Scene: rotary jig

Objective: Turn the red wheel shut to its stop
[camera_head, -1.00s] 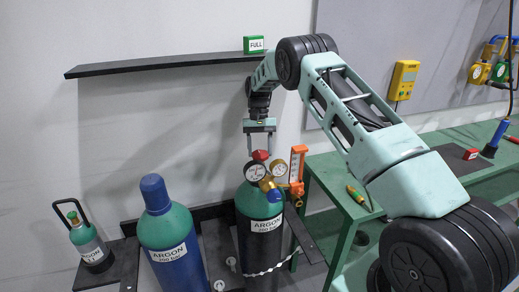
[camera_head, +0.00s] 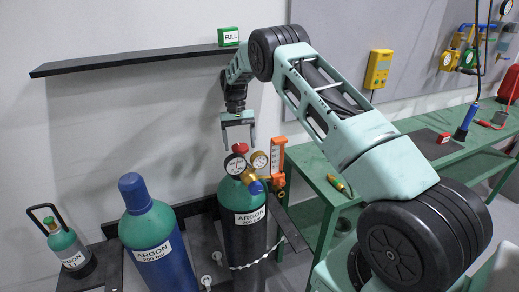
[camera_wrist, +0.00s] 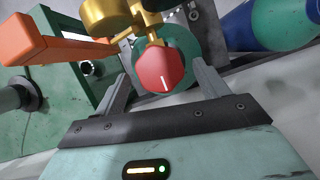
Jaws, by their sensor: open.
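The red wheel (camera_head: 240,148) tops the valve of the green-shouldered argon cylinder (camera_head: 243,215), just above two round gauges. In the wrist view the red wheel (camera_wrist: 160,70) shows a white line on its top face. My gripper (camera_head: 239,143) points down over the wheel. Its fingers are apart and empty; in the wrist view the gripper (camera_wrist: 160,80) has one finger on each side of the wheel, with gaps to both. I cannot tell the exact height of the fingertips against the wheel.
An orange flowmeter (camera_head: 278,160) stands right of the gauges (camera_head: 259,160). A blue argon cylinder (camera_head: 155,245) and a small green one (camera_head: 65,245) stand left. A black shelf (camera_head: 135,62) with a FULL sign (camera_head: 228,36) is behind. A green bench (camera_head: 330,185) is at right.

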